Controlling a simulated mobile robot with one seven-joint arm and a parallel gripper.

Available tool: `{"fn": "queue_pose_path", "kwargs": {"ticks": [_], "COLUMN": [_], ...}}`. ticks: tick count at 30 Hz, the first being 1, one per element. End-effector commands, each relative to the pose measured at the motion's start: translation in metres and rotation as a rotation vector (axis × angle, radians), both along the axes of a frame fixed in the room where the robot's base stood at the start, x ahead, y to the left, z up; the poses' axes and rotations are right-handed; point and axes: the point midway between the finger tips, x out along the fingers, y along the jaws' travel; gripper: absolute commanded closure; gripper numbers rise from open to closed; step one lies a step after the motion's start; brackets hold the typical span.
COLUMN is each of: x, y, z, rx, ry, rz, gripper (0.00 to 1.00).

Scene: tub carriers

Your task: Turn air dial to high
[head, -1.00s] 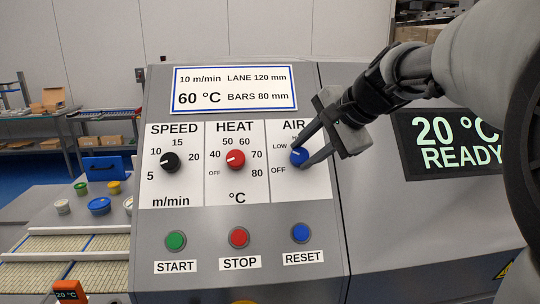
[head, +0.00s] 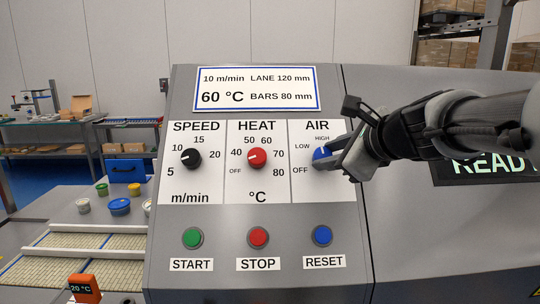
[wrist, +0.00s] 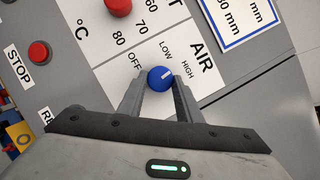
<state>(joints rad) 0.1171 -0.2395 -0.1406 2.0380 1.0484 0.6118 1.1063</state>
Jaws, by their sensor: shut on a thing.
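The blue air dial (head: 321,154) sits on the white AIR panel, with OFF, LOW and HIGH marked around it. My gripper (head: 326,156) is shut on the dial, coming from the right and partly covering it. In the wrist view the dial (wrist: 160,78) lies between my two fingertips, one on each side. Its white mark there points up and right, toward the HIGH label (wrist: 187,67). In the head view the mark points about upward, toward HIGH.
The black speed dial (head: 190,157) and red heat dial (head: 257,157) are to the left. Green start (head: 193,237), red stop (head: 258,237) and blue reset (head: 322,236) buttons sit below. My arm partly covers the READY display (head: 462,170).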

Motion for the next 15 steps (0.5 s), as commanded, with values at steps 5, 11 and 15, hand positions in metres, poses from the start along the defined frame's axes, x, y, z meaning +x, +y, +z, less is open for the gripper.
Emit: {"fn": "queue_pose_path", "kwargs": {"ticks": [5, 11, 15], "x": [-0.0013, -0.0015, -0.0018], "y": [0.001, 0.0017, 0.002], "z": [-0.0004, -0.001, -0.0015], "rx": [0.101, 0.188, 0.227], "ry": [-0.002, -0.002, -0.001], "rz": [-0.093, -0.171, -0.206], "gripper": [0.91, 0.91, 0.91]}}
